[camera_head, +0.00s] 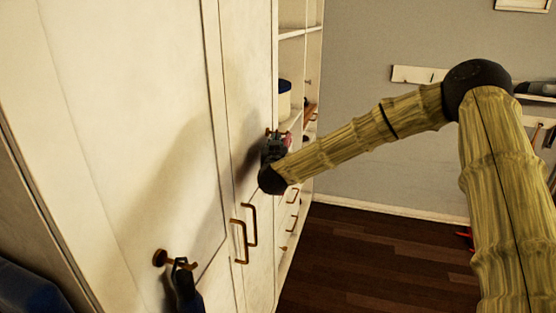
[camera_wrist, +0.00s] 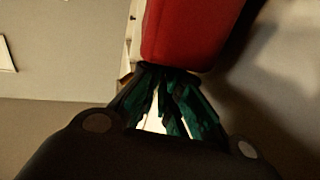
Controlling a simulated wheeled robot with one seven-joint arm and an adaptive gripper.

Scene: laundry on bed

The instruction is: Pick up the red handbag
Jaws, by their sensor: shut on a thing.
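The red handbag (camera_wrist: 188,32) fills the top middle of the wrist view, with its lower edge at my fingertips. My gripper (camera_wrist: 168,72) has its dark green fingers closed at that lower edge and is shut on the handbag. In the head view my gripper (camera_head: 274,143) is at the end of my outstretched arm, in front of the white wardrobe near the shelves.
The white wardrobe (camera_head: 140,110) with brass handles (camera_head: 243,235) stands close on the left. A dark blue item (camera_head: 186,288) hangs from a brass hook. Open shelves (camera_head: 300,60) hold a white container (camera_head: 284,100). The dark wooden floor (camera_head: 375,260) is largely clear.

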